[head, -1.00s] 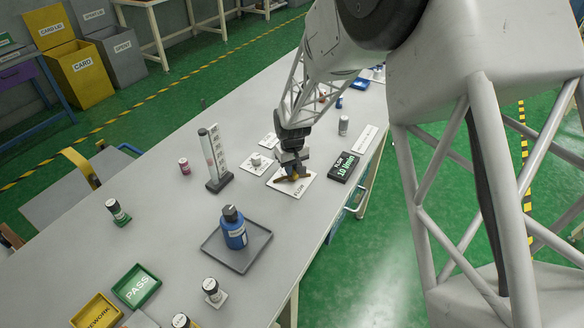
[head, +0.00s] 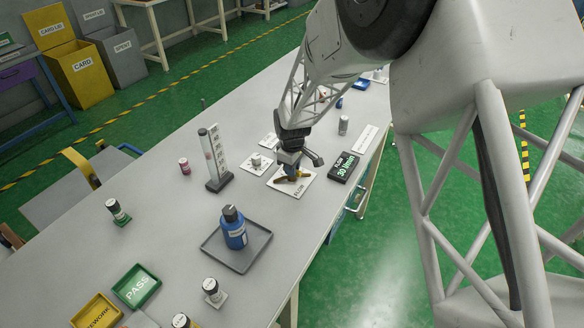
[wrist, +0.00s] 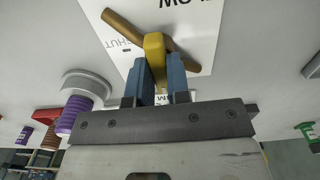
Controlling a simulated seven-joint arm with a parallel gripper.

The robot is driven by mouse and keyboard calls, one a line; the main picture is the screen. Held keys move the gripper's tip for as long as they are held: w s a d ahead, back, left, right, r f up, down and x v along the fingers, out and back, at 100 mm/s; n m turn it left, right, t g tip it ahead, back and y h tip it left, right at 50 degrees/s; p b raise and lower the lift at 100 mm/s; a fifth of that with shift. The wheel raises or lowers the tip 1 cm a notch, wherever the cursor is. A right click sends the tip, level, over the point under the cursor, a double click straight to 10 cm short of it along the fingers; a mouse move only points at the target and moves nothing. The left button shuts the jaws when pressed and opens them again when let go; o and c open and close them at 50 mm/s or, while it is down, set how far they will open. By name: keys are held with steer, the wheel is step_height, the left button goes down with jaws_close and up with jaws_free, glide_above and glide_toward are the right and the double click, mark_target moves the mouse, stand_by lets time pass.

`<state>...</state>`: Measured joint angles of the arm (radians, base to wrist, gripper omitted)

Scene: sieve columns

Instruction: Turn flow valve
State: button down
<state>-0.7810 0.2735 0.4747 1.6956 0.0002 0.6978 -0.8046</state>
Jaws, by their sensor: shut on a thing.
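The flow valve's white plate (head: 301,187) lies on the table, marked FLOW. In the wrist view the plate (wrist: 205,45) also shows the word SHUT. The valve handle (wrist: 154,47) has a yellow part and a brown bar (wrist: 122,27) lying slantwise across the plate. My gripper (wrist: 158,66) is shut on the yellow part with its two blue fingers. In the head view my gripper (head: 290,168) hides much of the valve. A black display (head: 345,167) right of the plate reads FLOW 30 l/min.
A second white plate with a small knob (head: 256,161) sits close left of the valve. An upright column stand (head: 213,160) stands further left. A blue bottle (head: 233,229) stands on a grey tray (head: 258,261) nearer the front. A small grey-capped vial (head: 343,125) stands behind the display.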

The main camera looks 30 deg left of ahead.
steer(key=c, duration=1.1)
jaws_free()
steer(key=shift+r, duration=0.1)
steer(key=shift+r, duration=3.8)
